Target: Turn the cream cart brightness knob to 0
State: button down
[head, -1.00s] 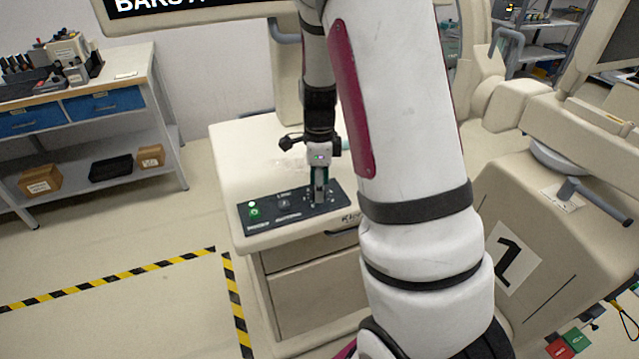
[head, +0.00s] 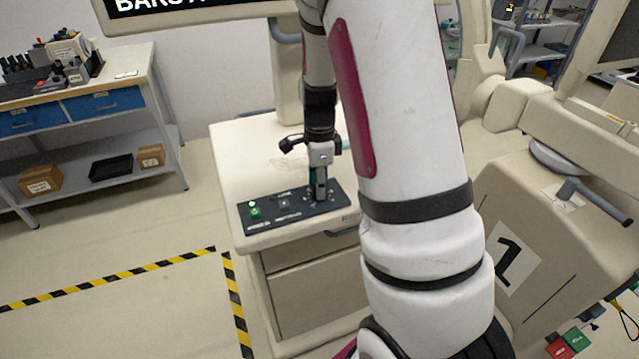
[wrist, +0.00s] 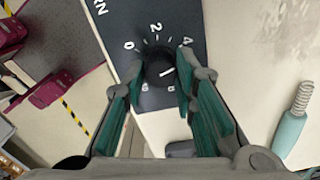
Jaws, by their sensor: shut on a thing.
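The cream cart (head: 240,160) stands in the middle of the head view with a dark control panel (head: 268,219) on its top. The black brightness knob (wrist: 158,74) sits between my fingertips in the wrist view. A dial with 0, 2 and 4 legible surrounds it; the lower numbers are hard to read. A short white line on the knob slants up to the right, not lined up with the 0 at upper left. My gripper (wrist: 161,78) is shut on the knob; in the head view my gripper (head: 319,197) hides it on the panel's right side.
A lit green button (head: 255,212) and a small control (head: 284,203) are on the panel's left and middle. A workbench (head: 150,85) stands at left. A cream machine marked 1 (head: 545,205) is at right. Floor shows between bench and cart.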

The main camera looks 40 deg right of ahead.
jog(key=n, duration=1)
jog(key=shift+n, duration=0.4)
jog(key=n+p, duration=0.1)
jog(key=n, duration=0.2)
jog(key=shift+n, duration=0.3)
jog(key=n+p, duration=0.1)
jog(key=n, duration=0.4)
jog(key=shift+n+p, duration=0.7)
jog(key=shift+n, duration=1.5)
jog(key=shift+w, duration=0.1)
jog(key=c, duration=1.3)
grip_release()
